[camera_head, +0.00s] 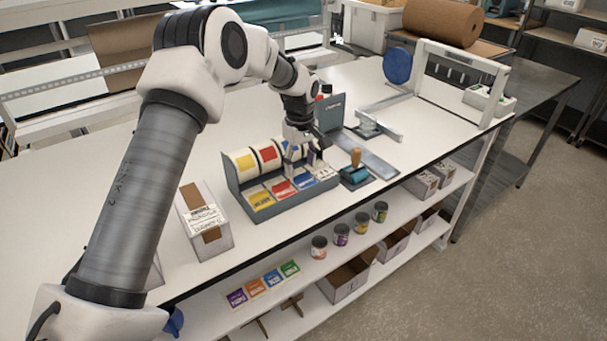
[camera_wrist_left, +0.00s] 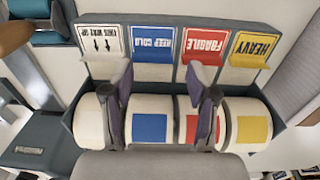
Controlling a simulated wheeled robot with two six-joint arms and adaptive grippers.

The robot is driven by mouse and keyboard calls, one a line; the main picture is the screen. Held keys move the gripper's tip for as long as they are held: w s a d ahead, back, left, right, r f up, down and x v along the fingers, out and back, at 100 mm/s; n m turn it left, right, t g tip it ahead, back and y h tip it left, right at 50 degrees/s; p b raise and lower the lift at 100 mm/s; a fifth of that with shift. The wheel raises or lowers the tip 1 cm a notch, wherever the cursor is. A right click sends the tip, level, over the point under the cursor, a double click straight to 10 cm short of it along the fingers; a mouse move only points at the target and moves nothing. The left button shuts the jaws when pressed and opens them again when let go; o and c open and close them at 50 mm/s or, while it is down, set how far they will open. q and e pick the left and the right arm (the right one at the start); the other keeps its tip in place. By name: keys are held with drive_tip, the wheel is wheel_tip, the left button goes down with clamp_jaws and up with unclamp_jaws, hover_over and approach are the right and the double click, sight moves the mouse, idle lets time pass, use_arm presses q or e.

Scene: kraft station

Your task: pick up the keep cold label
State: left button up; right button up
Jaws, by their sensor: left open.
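The keep cold label (camera_wrist_left: 152,42) is blue and white and shows upside down in the left wrist view. It lies at the front of a grey label dispenser (camera_wrist_left: 215,25), between the white "this way up" label (camera_wrist_left: 104,42) and the red fragile label (camera_wrist_left: 205,42). In the head view, the keep cold label (camera_head: 306,181) sits just below my left gripper (camera_head: 302,165). My left gripper (camera_wrist_left: 162,90) is open and empty, its fingers on either side of the keep cold column. The fingers partly cover the neighbouring rolls and labels. My right gripper is not in view.
The yellow heavy label (camera_wrist_left: 252,45) is at the dispenser's end. The tabletop (camera_head: 190,165) behind the dispenser is mostly clear.

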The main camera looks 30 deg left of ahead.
sight(302, 179)
use_arm(q)
drive_tip(key=shift+s+a+f, duration=0.1)
drive_tip(key=shift+s+f, duration=0.1)
drive_tip(key=shift+f, duration=0.65)
drive_tip(key=shift+w+f, duration=0.4)
drive_tip(key=shift+f, duration=0.25)
drive_tip(key=shift+w+f, duration=0.4)
drive_tip(key=shift+f, duration=0.2)
drive_tip(key=shift+w+f, duration=0.1)
drive_tip(key=shift+w, duration=0.05)
drive_tip(key=shift+s+r, duration=0.3)
drive_tip(key=shift+c, duration=1.4)
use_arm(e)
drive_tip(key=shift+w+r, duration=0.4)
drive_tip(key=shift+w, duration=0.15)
use_arm(q)
drive_tip(key=shift+w, duration=0.1)
